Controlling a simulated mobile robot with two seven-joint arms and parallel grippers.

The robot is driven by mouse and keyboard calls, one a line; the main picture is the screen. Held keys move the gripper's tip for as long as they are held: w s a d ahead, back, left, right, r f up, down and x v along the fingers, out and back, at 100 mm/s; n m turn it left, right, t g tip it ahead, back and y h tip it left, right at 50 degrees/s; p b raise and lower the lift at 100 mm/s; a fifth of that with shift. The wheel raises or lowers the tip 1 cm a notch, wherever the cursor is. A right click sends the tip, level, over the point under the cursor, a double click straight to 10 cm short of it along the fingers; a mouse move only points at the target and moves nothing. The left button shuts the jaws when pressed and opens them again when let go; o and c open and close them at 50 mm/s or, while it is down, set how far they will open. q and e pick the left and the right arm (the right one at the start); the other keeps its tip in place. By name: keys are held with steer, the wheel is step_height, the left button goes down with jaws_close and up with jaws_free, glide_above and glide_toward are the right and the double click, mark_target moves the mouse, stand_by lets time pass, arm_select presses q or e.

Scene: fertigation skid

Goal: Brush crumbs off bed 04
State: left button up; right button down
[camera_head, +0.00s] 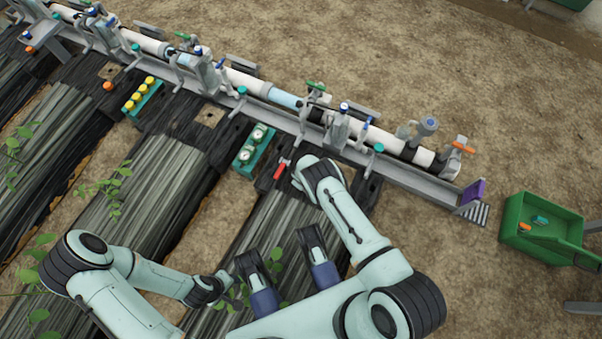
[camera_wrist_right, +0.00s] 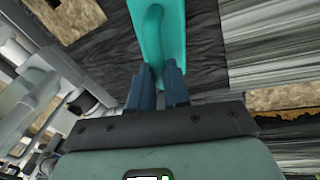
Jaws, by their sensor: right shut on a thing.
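In the right wrist view, my right gripper (camera_wrist_right: 158,88) is shut, with its dark blue fingers close together on the raised ridge of a teal thing (camera_wrist_right: 175,20). Most of that thing is out of the frame, and I cannot tell whether it is a brush. In the head view, my right arm reaches to the top of the nearest bed (camera_head: 283,222), beside a red piece (camera_head: 281,168); its fingers are hidden there. My left arm is folded low at the left, and its jaws cannot be made out. No label 04 and no crumbs can be made out.
A teal block with two gauges (camera_head: 246,166) stands just left of the red piece. A pipe rail with valves (camera_head: 270,117) runs diagonally behind the beds. A green tray (camera_head: 520,240) with small pieces stands at the right. Bare ground lies beyond the rail.

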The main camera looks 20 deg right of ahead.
steer(key=shift+s+d+p, duration=0.5)
steer(key=shift+s+d, duration=0.3)
steer(key=shift+s, duration=0.15)
steer(key=shift+s+d+f, duration=0.15)
steer(key=shift+s+d, duration=0.35)
steer(key=shift+s, duration=0.1)
steer(key=w+p+v, duration=0.1)
steer(key=p+v, duration=0.3)
steer(key=v, duration=0.2)
steer(key=shift+d, duration=0.35)
steer(key=shift+w+p+v, duration=0.15)
steer(key=shift+p+v, duration=0.3)
steer(key=shift+v, duration=0.3)
steer(key=shift+w+p+v, duration=0.15)
steer(key=shift+p+v, duration=0.3)
steer(key=shift+v, duration=0.35)
steer(key=shift+w+d, duration=0.1)
steer(key=shift+d, duration=0.1)
